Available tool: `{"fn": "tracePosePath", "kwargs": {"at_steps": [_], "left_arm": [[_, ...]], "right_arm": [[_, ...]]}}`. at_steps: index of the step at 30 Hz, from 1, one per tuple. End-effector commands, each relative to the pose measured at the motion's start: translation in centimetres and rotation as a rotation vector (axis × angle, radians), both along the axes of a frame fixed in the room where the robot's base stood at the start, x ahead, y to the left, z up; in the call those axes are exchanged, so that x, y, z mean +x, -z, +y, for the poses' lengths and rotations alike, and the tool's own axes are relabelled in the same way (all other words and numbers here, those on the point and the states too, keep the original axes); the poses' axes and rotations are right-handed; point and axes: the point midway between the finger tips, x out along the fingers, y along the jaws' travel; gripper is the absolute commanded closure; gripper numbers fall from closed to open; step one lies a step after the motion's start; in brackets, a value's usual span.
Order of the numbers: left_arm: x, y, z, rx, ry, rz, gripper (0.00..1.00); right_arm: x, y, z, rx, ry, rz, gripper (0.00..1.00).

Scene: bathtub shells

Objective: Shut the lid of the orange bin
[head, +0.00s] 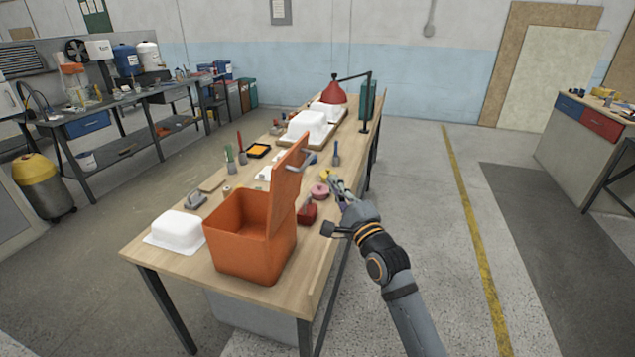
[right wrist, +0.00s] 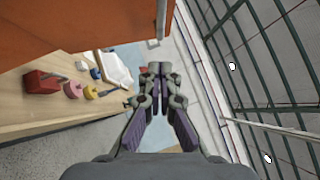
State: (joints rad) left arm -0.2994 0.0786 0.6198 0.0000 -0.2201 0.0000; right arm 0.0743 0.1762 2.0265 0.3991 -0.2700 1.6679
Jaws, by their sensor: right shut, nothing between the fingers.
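The orange bin (head: 240,245) stands near the front end of the workbench, open at the top. Its lid (head: 287,185) is raised, tilted up along the bin's right side, with a grey handle (head: 302,160) on its outer face. My right gripper (head: 334,182) is shut and empty, to the right of the lid and apart from it, by the bench's right edge. In the right wrist view the shut fingers (right wrist: 157,70) point forward, and a large orange panel (right wrist: 90,22), seemingly the lid, fills the upper left. My left gripper is not in view.
The workbench (head: 180,262) also carries a white tub shell (head: 180,229) left of the bin, a red block (head: 307,214), pink and yellow tape rolls, brushes, more white shells and a red lamp (head: 334,92) farther back. The floor right of the bench is clear.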

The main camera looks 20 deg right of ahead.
Motion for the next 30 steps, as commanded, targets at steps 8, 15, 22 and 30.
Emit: {"fn": "tracePosePath", "kwargs": {"at_steps": [8, 15, 22, 30], "left_arm": [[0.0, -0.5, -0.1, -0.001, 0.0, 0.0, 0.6], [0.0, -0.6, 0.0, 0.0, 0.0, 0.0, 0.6], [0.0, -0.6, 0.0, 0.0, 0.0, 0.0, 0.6], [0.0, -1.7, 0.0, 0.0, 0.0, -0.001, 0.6]], "right_arm": [[3.5, -1.7, 2.4, 0.004, 0.001, 0.001, 1.0], [4.1, -2.0, 3.3, 0.0, 0.003, 0.002, 1.0], [4.1, -2.0, 3.3, 0.0, 0.004, 0.002, 1.0], [5.1, -2.8, 3.4, -0.03, 0.003, 0.02, 1.0]]}}
